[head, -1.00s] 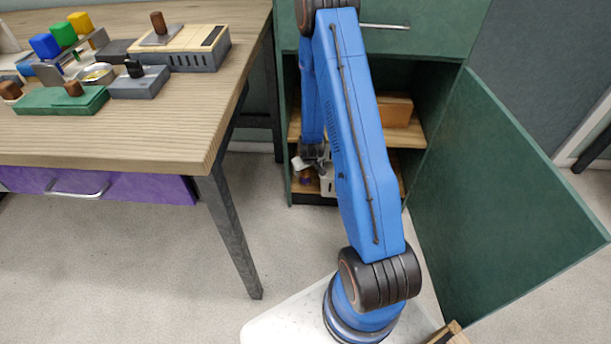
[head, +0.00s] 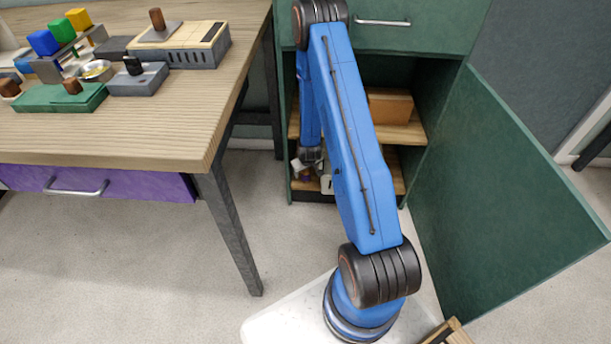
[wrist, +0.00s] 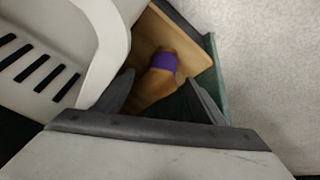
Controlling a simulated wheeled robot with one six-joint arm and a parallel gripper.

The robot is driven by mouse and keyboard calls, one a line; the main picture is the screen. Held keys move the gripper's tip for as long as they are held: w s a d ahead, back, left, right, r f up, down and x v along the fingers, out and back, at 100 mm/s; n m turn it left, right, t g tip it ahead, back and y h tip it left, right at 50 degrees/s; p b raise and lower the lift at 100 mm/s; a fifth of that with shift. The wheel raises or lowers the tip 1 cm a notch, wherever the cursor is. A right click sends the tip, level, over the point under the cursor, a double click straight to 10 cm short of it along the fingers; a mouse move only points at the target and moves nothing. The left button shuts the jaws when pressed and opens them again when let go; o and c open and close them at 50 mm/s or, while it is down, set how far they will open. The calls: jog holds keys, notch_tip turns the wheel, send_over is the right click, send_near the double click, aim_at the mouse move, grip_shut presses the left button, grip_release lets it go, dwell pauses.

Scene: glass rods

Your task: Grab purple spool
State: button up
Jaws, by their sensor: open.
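The purple spool (wrist: 163,63) shows in the wrist view as a purple band around a tan wooden body, on the wooden shelf near its edge. My gripper (wrist: 160,97) is open, with its two dark fingers apart. The near end of the spool appears between the fingertips in the picture; I cannot tell the depth left between them. In the head view my gripper (head: 310,160) is small and low inside the open green cabinet, and the spool there is mostly hidden and too small to make out.
A white slotted container (wrist: 60,50) is close on the left of my gripper in the wrist view. The cabinet's green door (head: 510,200) stands open at right. A brown box (head: 390,106) sits on the upper shelf. The wooden table (head: 150,135) with tools is at left.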

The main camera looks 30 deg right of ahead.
jog(key=c, duration=1.1)
jog(key=shift+r, duration=0.15)
jog(key=shift+c, duration=0.8)
